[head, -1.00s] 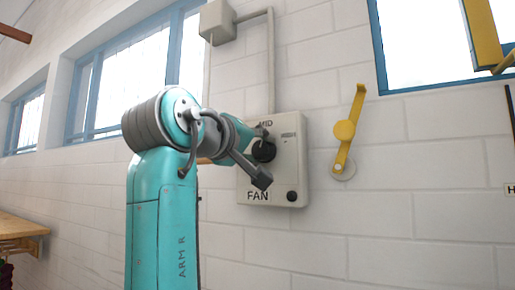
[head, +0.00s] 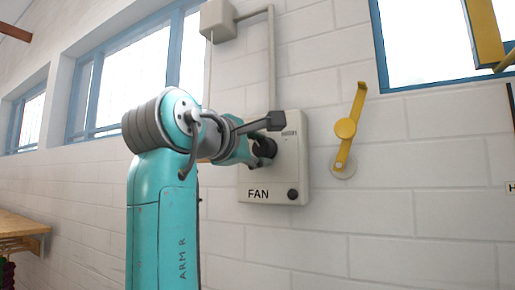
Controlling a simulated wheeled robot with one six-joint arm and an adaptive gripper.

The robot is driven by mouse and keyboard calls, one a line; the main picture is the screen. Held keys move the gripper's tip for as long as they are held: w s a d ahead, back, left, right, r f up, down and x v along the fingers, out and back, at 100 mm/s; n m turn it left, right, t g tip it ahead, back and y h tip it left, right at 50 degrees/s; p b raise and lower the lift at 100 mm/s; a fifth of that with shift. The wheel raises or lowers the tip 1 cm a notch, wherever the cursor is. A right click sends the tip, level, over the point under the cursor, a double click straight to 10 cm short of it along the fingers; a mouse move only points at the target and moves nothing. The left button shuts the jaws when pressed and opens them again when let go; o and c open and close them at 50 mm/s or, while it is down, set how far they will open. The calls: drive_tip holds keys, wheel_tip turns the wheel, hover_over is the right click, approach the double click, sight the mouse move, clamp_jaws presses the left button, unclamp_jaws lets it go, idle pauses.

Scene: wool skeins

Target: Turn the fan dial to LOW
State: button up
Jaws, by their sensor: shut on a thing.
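The fan control box (head: 290,185) is a pale panel on the white block wall, with "FAN" printed at its lower left. Its black dial (head: 266,148) is at the upper middle of the panel, partly behind my gripper. My gripper (head: 262,150) is at the dial and shut on it, with a dark bracket on my wrist sticking out to the upper right. The dial's markings are hidden behind my wrist, so I cannot tell which setting it points to. A small black knob (head: 292,194) is at the panel's lower right.
A yellow lever (head: 346,128) is on the wall right of the panel. A grey junction box (head: 218,20) with conduit is above. A wooden bench (head: 20,226) is at the far left. Blue-framed windows are on both sides.

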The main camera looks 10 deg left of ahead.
drive_tip(key=n, duration=0.7)
drive_tip(key=shift+f, duration=0.2)
idle(0.4)
drive_tip(key=o, duration=1.1)
drive_tip(key=v, duration=1.2)
